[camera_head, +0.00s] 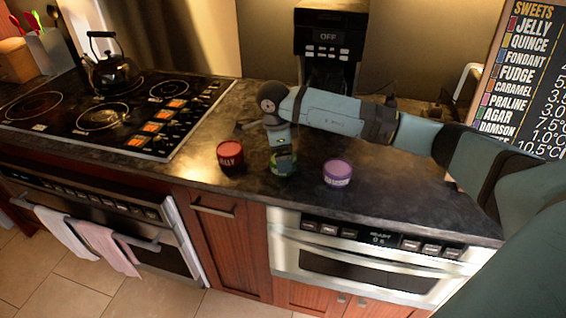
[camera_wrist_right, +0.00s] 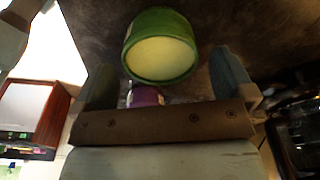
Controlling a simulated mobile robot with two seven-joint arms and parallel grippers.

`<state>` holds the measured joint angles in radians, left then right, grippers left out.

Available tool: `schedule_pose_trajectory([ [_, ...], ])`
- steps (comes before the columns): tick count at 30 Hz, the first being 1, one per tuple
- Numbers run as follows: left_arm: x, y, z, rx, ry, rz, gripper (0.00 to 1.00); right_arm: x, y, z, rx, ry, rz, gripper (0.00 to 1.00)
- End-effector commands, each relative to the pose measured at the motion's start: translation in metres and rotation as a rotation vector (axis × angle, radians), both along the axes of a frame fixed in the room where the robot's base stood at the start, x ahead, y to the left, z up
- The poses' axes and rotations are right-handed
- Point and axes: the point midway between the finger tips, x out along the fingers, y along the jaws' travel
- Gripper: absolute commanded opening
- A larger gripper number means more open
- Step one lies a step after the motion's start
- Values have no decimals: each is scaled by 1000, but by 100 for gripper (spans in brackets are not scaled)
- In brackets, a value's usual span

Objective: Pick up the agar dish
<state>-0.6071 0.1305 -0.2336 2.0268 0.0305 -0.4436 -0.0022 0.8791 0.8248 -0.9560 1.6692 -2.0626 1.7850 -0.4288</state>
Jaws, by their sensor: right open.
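The agar dish is a small round green dish (camera_head: 284,166) with a pale yellow-green top. It stands on the dark counter between a red dish (camera_head: 230,153) and a purple dish (camera_head: 337,172). My right gripper (camera_head: 281,150) comes down over the green dish and partly hides it. In the wrist view the green dish (camera_wrist_right: 160,48) lies ahead of the open fingers of my right gripper (camera_wrist_right: 163,65), roughly centred between the tips. Nothing is held. The purple dish (camera_wrist_right: 146,95) shows partly behind the gripper's palm. My left gripper is not in view.
A coffee machine (camera_head: 328,45) stands at the back of the counter. A stove top (camera_head: 110,112) with a black kettle (camera_head: 110,72) is at left. A sweets price board (camera_head: 525,75) stands at right. The built-in microwave drawer (camera_head: 375,262) sits below the counter's front edge.

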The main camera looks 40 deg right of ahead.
Motion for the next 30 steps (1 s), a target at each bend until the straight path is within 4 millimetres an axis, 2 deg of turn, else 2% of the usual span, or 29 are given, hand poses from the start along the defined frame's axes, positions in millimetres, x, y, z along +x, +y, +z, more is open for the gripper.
schedule_pose_trajectory([
  [3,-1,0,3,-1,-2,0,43,-1,-1,-20,0,3,0,100],
  [6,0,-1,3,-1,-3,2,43,-2,-3,-30,0,1,0,100],
  [12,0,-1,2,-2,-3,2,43,-1,-3,-31,0,-1,1,100],
  [14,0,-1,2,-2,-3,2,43,-1,-3,-31,0,0,1,88],
  [19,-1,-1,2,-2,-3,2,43,-1,-3,-31,0,0,1,49],
  [30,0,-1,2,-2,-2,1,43,-1,-3,-24,0,-1,1,48],
])
